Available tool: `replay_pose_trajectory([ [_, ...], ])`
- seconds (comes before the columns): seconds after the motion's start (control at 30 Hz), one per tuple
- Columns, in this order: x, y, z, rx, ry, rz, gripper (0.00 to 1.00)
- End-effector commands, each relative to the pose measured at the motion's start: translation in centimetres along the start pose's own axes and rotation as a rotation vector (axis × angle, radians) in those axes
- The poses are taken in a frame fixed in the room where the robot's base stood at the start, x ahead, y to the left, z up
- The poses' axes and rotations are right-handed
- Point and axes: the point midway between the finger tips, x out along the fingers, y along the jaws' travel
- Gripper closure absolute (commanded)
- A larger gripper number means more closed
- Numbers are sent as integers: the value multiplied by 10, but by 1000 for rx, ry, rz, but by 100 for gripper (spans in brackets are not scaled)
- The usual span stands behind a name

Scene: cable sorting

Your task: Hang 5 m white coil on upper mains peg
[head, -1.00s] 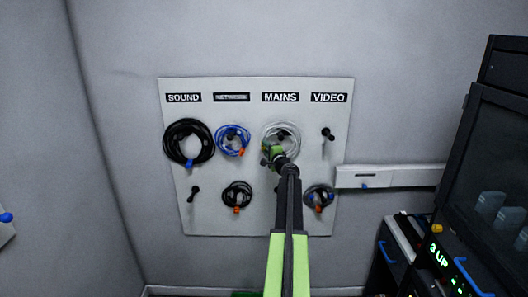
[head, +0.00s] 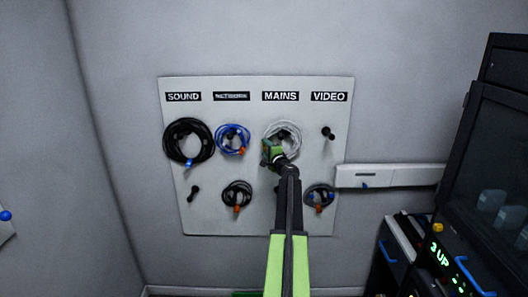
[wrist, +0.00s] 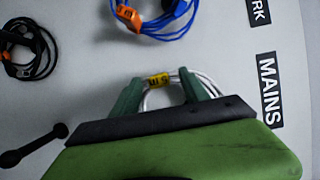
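The white coil (head: 299,138) is at the upper mains position, under the MAINS label (head: 281,96), with a dark peg (head: 284,133) inside its loop. My gripper (head: 268,150) is at the coil's lower left part. In the wrist view my gripper (wrist: 158,88) has its two green fingers spread apart. The yellow 5 m tag (wrist: 158,80) and part of the white cable show between and beyond them. My gripper's body hides most of the coil there. It is hard to tell whether the fingers touch the cable.
A black coil (head: 206,142) and a blue coil (head: 233,150) hang left of the white one. Smaller dark coils hang below (head: 237,195) and lower right (head: 320,197). The upper video peg (head: 328,133) and lower sound peg (head: 193,193) are bare. A rack stands at right.

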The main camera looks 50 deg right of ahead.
Motion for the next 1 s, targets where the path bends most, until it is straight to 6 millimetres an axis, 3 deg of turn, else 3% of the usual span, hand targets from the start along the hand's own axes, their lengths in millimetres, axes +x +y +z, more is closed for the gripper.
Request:
replay_pose_trajectory([
  [0.2, -1, 0, 0, 0, 1, 0, 47],
  [0.33, -15, 0, 0, 0, 1, 0, 47],
  [0.8, -141, 0, 1, 0, 3, 0, 47],
  [1.0, -171, 0, 0, 0, 1, -1, 47],
])
